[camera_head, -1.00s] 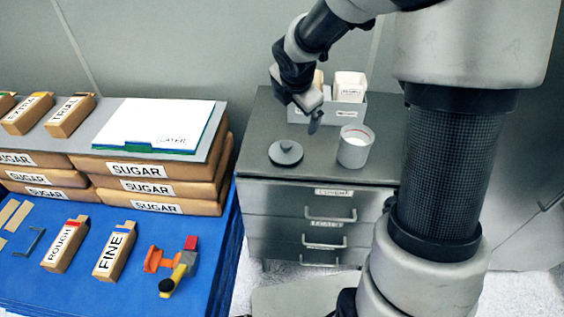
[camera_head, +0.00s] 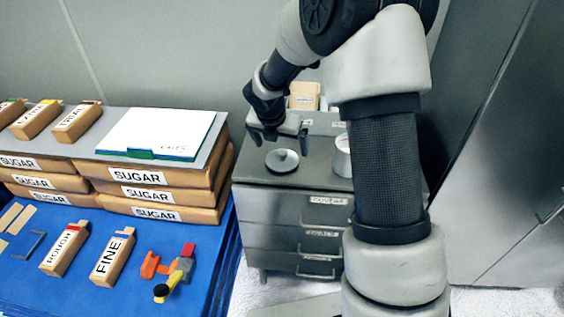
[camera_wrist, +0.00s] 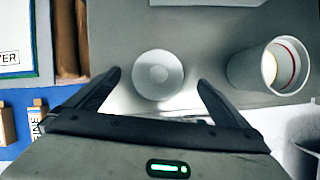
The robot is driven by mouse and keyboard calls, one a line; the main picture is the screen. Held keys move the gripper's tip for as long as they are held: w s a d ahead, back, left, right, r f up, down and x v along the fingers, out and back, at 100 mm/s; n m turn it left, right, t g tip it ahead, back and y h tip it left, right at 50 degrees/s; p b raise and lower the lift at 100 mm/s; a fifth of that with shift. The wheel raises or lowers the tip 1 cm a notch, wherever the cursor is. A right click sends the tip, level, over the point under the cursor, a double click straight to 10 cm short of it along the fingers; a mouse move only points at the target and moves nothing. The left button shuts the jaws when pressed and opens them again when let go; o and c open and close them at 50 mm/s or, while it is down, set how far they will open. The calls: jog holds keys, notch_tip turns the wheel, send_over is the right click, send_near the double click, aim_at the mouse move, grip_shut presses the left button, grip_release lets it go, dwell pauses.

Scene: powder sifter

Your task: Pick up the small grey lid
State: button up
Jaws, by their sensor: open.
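The small grey lid (camera_head: 282,160) is a round disc with a knob, lying on top of the grey drawer cabinet (camera_head: 262,190). In the wrist view the lid (camera_wrist: 158,74) shows from above, ahead of and between the fingertips. My gripper (camera_head: 280,138) is open and empty, above and just behind the lid in the head view. Its two fingers (camera_wrist: 158,82) are spread to either side of the lid in the wrist view, and I see no contact.
A white cup (camera_wrist: 277,66) with a red line inside stands right of the lid; my arm partly hides it in the head view. A labelled box (camera_head: 304,97) stands behind. Stacked sugar packs (camera_head: 150,195) and a blue table (camera_head: 205,262) are at left.

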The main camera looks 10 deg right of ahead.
aim_at(282, 152)
jog(key=x, duration=0.6)
jog(key=shift+a+b, duration=0.2)
jog(key=shift+b, duration=0.2)
jog(key=c, duration=1.1)
jog(key=shift+r, duration=0.1)
